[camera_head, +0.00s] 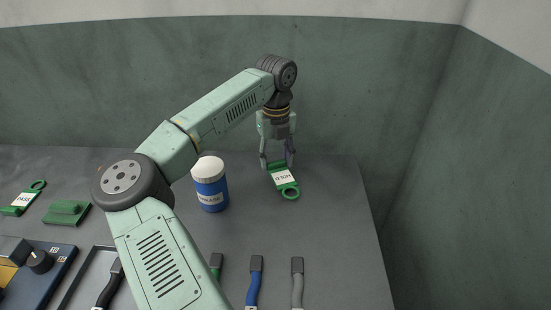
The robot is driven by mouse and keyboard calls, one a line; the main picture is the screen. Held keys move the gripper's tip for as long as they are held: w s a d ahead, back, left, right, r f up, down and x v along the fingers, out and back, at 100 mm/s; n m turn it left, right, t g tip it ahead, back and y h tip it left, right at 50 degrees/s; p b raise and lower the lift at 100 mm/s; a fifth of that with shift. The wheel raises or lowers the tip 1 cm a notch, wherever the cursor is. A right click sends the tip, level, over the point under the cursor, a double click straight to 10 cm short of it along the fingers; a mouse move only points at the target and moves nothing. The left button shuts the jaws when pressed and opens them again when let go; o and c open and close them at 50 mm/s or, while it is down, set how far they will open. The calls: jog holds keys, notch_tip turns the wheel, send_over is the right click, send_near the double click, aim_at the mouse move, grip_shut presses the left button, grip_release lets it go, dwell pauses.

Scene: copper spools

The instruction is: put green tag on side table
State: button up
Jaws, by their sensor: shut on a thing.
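My gripper (277,164) is at the back right of the grey table and points down. It is shut on a green tag (290,195) with a white label that seems to read "HOLD", upside down in the picture. A second green tag (27,198), also with a white label and a ring end, lies at the far left. No separate side table can be made out.
A blue jar with a white lid (210,184) stands just left of my gripper. A green block (67,213) and a dark blue box with a knob (40,270) are at the left. Several handled tools, including a blue one (254,280), lie in front. The table's right area (340,230) is clear.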

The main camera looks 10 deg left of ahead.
jog(key=shift+f, duration=0.55)
jog(key=shift+f, duration=0.2)
jog(key=o, duration=0.9)
jog(key=shift+r, duration=0.1)
jog(key=shift+o, duration=0.2)
notch_tip(320, 180, up, 12)
jog(key=b, duration=0.1)
jog(key=shift+r, duration=0.15)
